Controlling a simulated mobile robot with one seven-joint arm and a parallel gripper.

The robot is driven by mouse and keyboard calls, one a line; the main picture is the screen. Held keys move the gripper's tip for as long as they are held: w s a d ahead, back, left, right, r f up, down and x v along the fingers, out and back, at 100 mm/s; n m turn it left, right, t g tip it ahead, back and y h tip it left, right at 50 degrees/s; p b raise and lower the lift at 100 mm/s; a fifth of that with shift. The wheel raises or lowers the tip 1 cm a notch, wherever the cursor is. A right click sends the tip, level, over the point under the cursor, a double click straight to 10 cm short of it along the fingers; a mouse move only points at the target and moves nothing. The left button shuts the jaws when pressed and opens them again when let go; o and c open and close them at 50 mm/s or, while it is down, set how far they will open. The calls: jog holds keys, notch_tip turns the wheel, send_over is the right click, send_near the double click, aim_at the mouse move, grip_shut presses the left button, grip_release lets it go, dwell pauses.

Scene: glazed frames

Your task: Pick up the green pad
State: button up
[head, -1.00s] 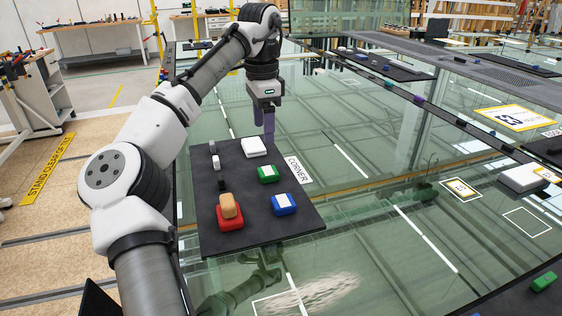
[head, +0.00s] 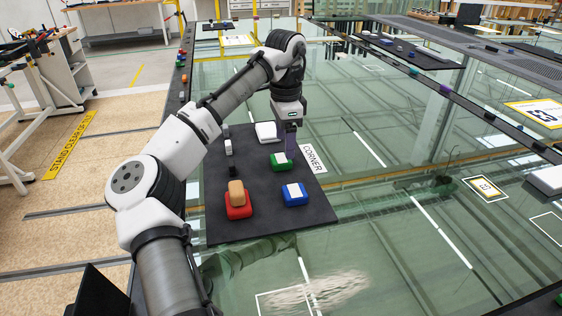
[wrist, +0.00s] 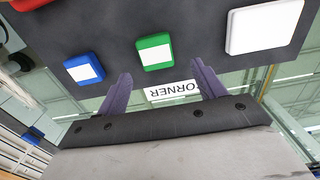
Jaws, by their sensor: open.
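The green pad (head: 281,161) has a white label on top and lies on the dark mat (head: 265,218) on the glass table. In the wrist view the green pad (wrist: 155,53) sits just beyond the gap between my fingers, slightly left of the middle. My gripper (head: 290,145) points down close behind the green pad in the head view. In the wrist view its purple fingers (wrist: 161,72) are apart with nothing between them. I cannot tell the exact fingertip height above the mat.
A blue pad (head: 294,194) lies in front of the green one, and a white pad (head: 266,131) behind it. A red block (head: 239,211) with an orange block (head: 236,192) on it is at the left. The CORNER label (head: 313,158) lies at the mat's right edge.

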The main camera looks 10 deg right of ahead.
aim_at(283, 158)
jog(key=f, duration=0.2)
jog(key=f+p, duration=0.1)
jog(key=shift+s+a+f, duration=0.2)
jog(key=shift+a+f, duration=0.15)
jog(key=shift+f, duration=0.5)
jog(key=c, duration=0.9)
